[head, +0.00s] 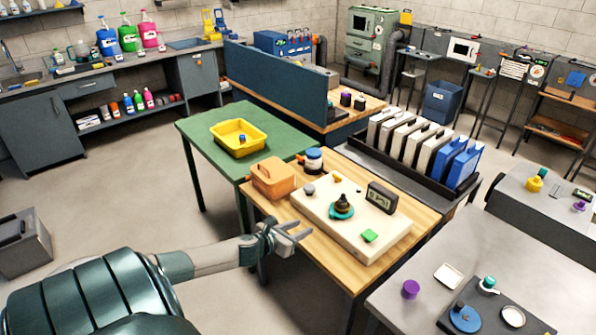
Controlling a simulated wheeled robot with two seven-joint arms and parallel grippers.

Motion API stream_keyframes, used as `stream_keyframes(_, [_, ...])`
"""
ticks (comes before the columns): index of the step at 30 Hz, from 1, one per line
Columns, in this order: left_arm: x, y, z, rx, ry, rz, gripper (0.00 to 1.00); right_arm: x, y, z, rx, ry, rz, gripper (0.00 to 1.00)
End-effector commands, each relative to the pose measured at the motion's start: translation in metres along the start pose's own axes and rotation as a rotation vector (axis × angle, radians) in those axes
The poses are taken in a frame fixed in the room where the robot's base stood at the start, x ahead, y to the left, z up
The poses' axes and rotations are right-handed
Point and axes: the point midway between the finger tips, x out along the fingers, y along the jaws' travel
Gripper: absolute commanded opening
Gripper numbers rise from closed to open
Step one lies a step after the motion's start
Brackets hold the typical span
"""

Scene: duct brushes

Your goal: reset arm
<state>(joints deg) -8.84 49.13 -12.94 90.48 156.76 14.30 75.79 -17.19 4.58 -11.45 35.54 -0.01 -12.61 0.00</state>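My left gripper (303,229) reaches in from the left, at the near left edge of a wooden table (335,266). Its two fingers look apart, with nothing seen between them. A cream board (375,246) lies on that table, beyond and to the right of the gripper. On the board are a teal and black round piece (342,208), a dark display box (381,197) and a green pad (370,236). An orange box (272,178) sits on the table behind the gripper. My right gripper is not in view. No duct brush can be made out clearly.
A green table (197,131) with a yellow tray (258,134) stands behind. A black rack (400,170) holds white and blue binders. A grey table (408,298) at the lower right carries small parts. The floor on the left is mostly clear, with a grey bin (25,252).

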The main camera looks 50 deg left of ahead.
Motion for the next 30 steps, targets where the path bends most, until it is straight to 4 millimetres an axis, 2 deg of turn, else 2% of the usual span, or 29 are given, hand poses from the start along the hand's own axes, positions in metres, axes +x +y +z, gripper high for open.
stream_keyframes(6, [-0.007,0.000,0.000,0.000,0.000,0.000,0.34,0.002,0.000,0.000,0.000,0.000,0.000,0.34])
stream_keyframes(24, [-0.007,0.000,0.000,0.001,0.000,0.000,0.34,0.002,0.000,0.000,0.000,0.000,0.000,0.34])
stream_keyframes(28, [-0.006,0.000,-0.008,0.034,0.001,0.003,0.34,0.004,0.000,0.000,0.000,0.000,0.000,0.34])
stream_keyframes(30, [-0.004,0.001,-0.018,0.078,0.002,0.008,0.34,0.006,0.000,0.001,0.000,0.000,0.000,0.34])
